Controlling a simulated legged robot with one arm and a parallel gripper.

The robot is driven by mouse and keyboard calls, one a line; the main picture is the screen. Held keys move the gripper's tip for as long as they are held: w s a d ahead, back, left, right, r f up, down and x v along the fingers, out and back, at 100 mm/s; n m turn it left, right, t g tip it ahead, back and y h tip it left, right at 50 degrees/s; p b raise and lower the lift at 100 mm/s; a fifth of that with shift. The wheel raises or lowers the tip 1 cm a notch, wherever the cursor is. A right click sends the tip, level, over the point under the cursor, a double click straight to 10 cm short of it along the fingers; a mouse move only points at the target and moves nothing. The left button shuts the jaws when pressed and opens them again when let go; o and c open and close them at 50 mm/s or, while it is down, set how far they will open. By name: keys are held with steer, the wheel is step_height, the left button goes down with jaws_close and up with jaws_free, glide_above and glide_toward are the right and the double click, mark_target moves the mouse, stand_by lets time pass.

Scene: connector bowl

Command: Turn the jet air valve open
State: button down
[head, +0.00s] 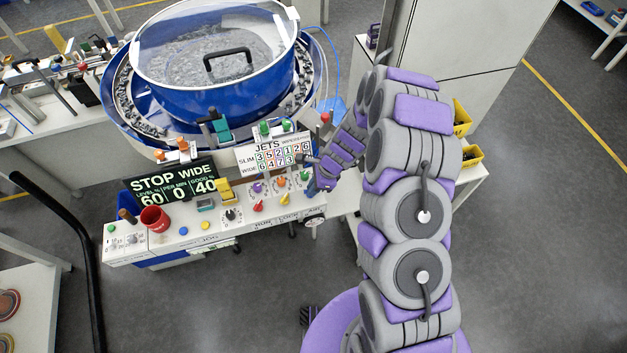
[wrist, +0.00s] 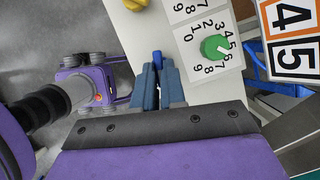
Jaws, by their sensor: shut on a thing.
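My gripper (wrist: 158,82) shows at the bottom centre of the wrist view, its two blue-grey fingers closed around a small blue handle (wrist: 157,60). The handle's tip sticks out between the fingertips, beside the white panel's edge; I take it for the jet air valve's handle. The valve body and the handle's turn angle are hidden. In the head view my gripper (head: 316,186) is at the right end of the control panel (head: 165,243), and the fingers hide the valve there.
A green dial knob (wrist: 214,47) sits close to the fingers in the wrist view. The blue bowl feeder (head: 225,95) stands behind. Open floor (head: 255,300) lies in front.

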steer(key=m+t, duration=0.1)
steer(key=m, duration=0.1)
steer(key=m+p, duration=0.1)
steer(key=m, duration=0.1)
steer(key=shift+s+a+r+t+p, duration=0.1)
steer(key=shift+s+t+p, duration=0.1)
steer(key=shift+t+p, duration=0.15)
steer(key=shift+m+t, duration=0.45)
steer(key=shift+m, duration=0.75)
steer(key=c, duration=1.2)
jaws_free()
steer(key=shift+h, duration=0.3)
steer(key=p+v, duration=0.2)
steer(key=v, duration=1.5)
steer(key=shift+p, duration=0.4)
